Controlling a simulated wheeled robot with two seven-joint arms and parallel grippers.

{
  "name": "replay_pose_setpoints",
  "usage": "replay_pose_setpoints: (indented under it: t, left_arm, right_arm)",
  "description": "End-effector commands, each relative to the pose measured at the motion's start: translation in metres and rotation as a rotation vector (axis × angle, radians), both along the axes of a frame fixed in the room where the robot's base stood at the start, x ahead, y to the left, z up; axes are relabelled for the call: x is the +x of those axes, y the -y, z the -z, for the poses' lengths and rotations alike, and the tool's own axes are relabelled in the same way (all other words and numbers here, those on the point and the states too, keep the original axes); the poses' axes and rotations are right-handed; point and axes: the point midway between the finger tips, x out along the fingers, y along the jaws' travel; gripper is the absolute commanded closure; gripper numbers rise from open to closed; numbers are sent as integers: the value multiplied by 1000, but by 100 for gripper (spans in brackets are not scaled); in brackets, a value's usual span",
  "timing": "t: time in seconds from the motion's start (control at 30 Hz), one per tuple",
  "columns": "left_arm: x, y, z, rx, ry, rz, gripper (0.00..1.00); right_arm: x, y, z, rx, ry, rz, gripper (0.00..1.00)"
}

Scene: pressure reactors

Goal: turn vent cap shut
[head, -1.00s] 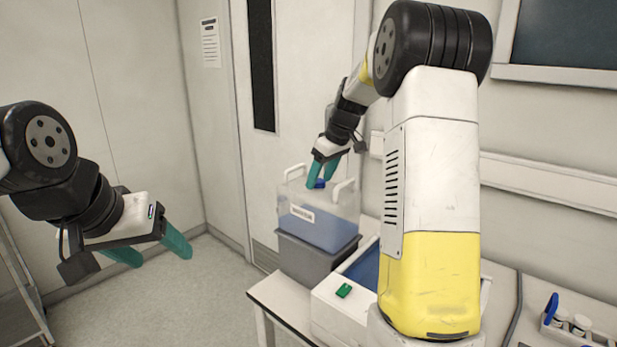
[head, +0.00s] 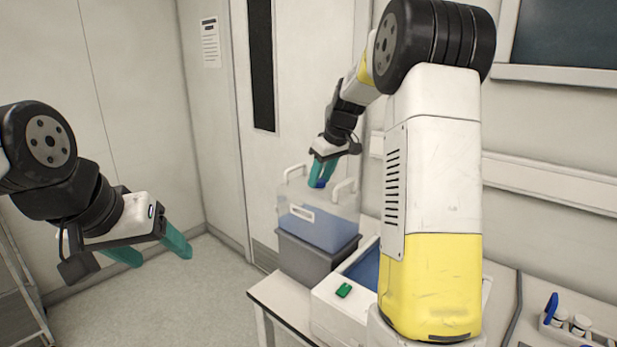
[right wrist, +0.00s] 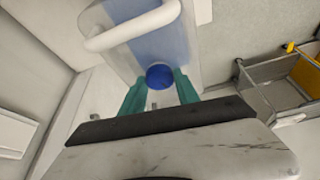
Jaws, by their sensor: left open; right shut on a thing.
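The blue vent cap (right wrist: 159,76) sits at the top of a clear container (head: 345,205) with blue contents and white handles. My right gripper (head: 322,183) is shut on the cap from above. In the right wrist view, its teal fingers (right wrist: 158,88) stand on either side of the round cap. The cap is mostly hidden by the fingers in the head view, where only a bit of blue shows. My left gripper (head: 158,250) is open and empty, in the air at the left, well away from the container.
A rack of small bottles (head: 570,325) stands at the lower right.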

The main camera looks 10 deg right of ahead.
Motion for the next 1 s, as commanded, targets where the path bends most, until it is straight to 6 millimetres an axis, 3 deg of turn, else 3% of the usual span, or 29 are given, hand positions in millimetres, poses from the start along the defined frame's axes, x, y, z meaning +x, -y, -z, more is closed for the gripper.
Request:
replay_pose_setpoints:
  t: [1.0]
  left_arm:
    - [0,0,0,0,0,0,34]
  right_arm:
    - [0,-9,-1,-2,2,929,100]
